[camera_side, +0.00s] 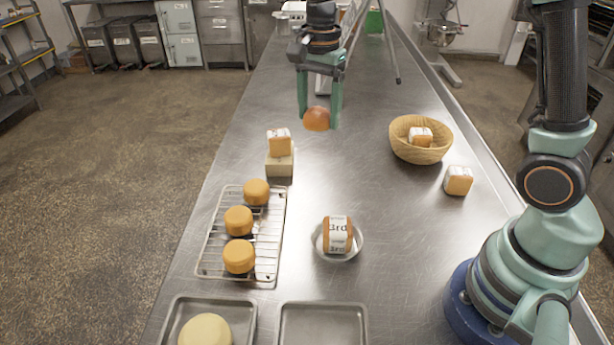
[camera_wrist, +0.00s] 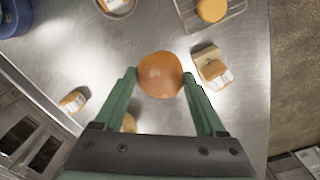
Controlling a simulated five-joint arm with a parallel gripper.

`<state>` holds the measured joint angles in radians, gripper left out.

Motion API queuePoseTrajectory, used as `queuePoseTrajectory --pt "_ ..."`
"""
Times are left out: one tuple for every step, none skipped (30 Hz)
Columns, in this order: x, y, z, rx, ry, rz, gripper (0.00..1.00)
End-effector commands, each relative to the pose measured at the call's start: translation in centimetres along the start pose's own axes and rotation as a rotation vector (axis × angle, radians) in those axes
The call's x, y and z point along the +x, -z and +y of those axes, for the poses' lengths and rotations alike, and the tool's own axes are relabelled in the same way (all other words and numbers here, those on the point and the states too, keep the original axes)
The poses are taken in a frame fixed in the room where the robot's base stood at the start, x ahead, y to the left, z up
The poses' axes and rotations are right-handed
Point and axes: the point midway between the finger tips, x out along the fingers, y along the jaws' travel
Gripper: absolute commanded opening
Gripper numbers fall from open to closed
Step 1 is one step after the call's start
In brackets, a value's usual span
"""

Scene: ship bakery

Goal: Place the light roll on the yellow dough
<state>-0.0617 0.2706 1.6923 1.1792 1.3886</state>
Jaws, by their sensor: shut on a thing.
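My gripper (camera_side: 319,112) is shut on a round golden-brown roll (camera_side: 316,119) and holds it above the far part of the steel counter. The wrist view shows the roll (camera_wrist: 160,75) between the two green fingers. The yellow dough (camera_side: 205,331) is a pale round lump in the left metal tray (camera_side: 172,320) at the near end of the counter. It is cut by the bottom edge of the side view, well apart from my gripper.
A wire rack (camera_side: 262,247) holds three orange rounds. A labelled loaf (camera_side: 278,142) stands on a pale block (camera_side: 279,164). A bowl (camera_side: 357,241) holds a "3rd" loaf (camera_side: 337,232). A basket (camera_side: 436,153) and loose loaf (camera_side: 458,181) are right. The second tray (camera_side: 323,325) looks empty.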

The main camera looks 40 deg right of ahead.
Motion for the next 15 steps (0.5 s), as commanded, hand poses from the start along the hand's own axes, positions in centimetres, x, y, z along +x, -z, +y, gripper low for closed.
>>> queuePoseTrajectory --pt "-0.3 -0.6 -0.3 -0.017 0.002 0.0 0.19" --pt "-0.5 -1.1 -0.5 -0.03 0.002 0.0 0.19" --pt "-0.7 -2.0 -0.8 -0.054 0.002 0.0 0.19" --pt "-0.8 -2.9 -1.0 -0.076 0.001 0.0 0.19" --pt "-1.0 -3.9 -1.3 -0.102 0.001 0.0 0.19" --pt "-1.2 -5.4 -1.8 -0.141 0.002 0.0 0.19" --pt "-1.4 -6.7 -2.0 -0.174 0.002 0.0 0.19" --pt "-1.5 -8.1 -2.3 -0.208 0.001 0.0 0.19" --pt "-1.8 -10.1 -2.6 -0.256 0.002 0.0 0.19" --pt "-2.0 -11.6 -2.8 -0.292 0.002 0.0 0.19" --pt "-2.2 -13.1 -2.9 -0.328 0.002 0.0 0.19" --pt "-2.4 -15.0 -3.0 -0.374 0.003 0.0 0.19" --pt "-2.6 -16.5 -2.9 -0.409 0.002 0.0 0.19" --pt "-2.8 -18.0 -2.9 -0.444 0.003 0.0 0.19" --pt "-3.0 -20.0 -2.7 -0.49 0.003 0.0 0.19"
